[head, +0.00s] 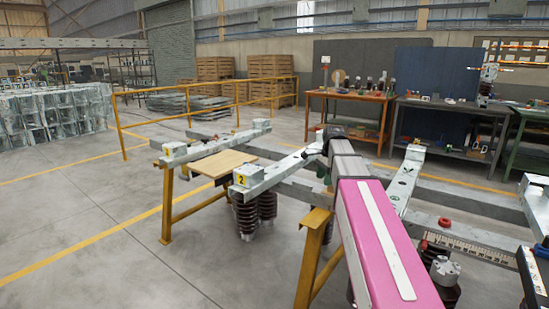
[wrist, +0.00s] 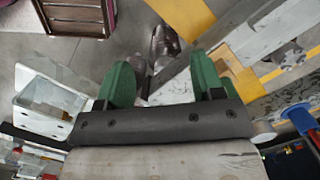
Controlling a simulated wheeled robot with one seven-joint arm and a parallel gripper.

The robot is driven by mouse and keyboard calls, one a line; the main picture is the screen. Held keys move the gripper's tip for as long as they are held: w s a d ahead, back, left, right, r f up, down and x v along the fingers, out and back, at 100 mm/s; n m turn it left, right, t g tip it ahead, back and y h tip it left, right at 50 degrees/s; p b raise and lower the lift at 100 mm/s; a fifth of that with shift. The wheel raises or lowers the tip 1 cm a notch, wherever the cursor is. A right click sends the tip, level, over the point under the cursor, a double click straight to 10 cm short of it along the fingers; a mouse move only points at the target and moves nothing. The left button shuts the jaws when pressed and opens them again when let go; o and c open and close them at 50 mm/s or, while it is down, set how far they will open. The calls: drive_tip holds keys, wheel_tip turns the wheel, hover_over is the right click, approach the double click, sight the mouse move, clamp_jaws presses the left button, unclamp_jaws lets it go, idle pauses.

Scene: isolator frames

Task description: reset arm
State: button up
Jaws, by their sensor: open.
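My arm, with a pink link and a grey link, reaches forward from the lower right of the head view over the metal frames. My gripper (wrist: 161,64) shows in the wrist view as two green fingers spread wide apart on a dark bar. The space between the fingers holds nothing gripped; the floor and dark rounded shapes show beyond it. In the head view the gripper end is mostly hidden behind the arm's dark wrist, near the grey isolator frame with the yellow number 2 tag (head: 241,180).
Yellow trestles (head: 312,258) carry the frames, with brown ribbed insulators (head: 246,217) hanging below. A wooden board (head: 222,163) lies across the rails. A red ring (head: 445,222) sits on the right-hand rail. Workbenches stand behind. A yellow railing (head: 237,85) borders the left; open floor lies at front left.

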drive_tip(key=s+f+n, duration=0.5)
drive_tip(key=s+f, duration=0.1)
drive_tip(key=f, duration=0.3)
drive_tip(key=s+f+n+h, duration=0.1)
drive_tip(key=s+f+n, duration=0.3)
drive_tip(key=s+f, duration=0.3)
drive_tip(key=s+a+f+n, duration=0.1)
drive_tip(key=s+f+n, duration=0.4)
drive_tip(key=f, duration=0.8)
drive_tip(key=shift+s+n+h, duration=0.3)
drive_tip(key=shift+s, duration=0.8)
